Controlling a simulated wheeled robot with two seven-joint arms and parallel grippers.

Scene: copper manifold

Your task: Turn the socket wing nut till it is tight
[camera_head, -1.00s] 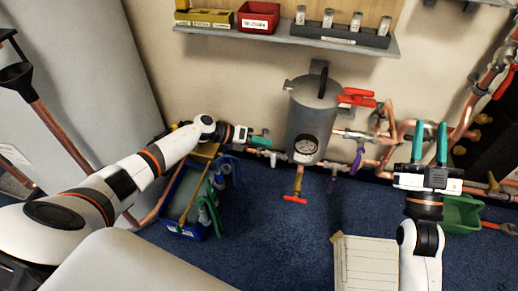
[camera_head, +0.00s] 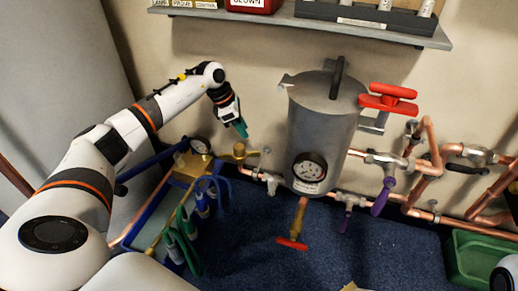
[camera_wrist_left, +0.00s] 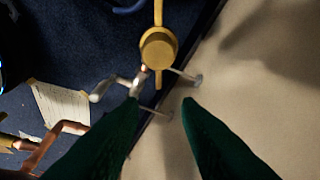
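A brass fitting (camera_head: 240,153) with a round face, which looks like the socket wing nut, stands left of the grey tank. In the left wrist view it is a yellow round cap (camera_wrist_left: 158,48) with narrow bars above and below. My left gripper (camera_head: 241,130) hangs just above the fitting in the head view, fingers down. In the left wrist view its two green fingers (camera_wrist_left: 162,105) are apart with nothing between them, and the cap lies beyond their tips. I cannot tell the wing nut's tightness. My right gripper is out of view.
The grey tank (camera_head: 322,125) has a red wing handle (camera_head: 388,100), a dial gauge (camera_head: 309,168) and a red-handled valve (camera_head: 292,243). Copper pipes (camera_head: 428,165) with purple levers run right. A blue crate (camera_head: 133,229) with tools stands left, and a green bin (camera_head: 480,258) right.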

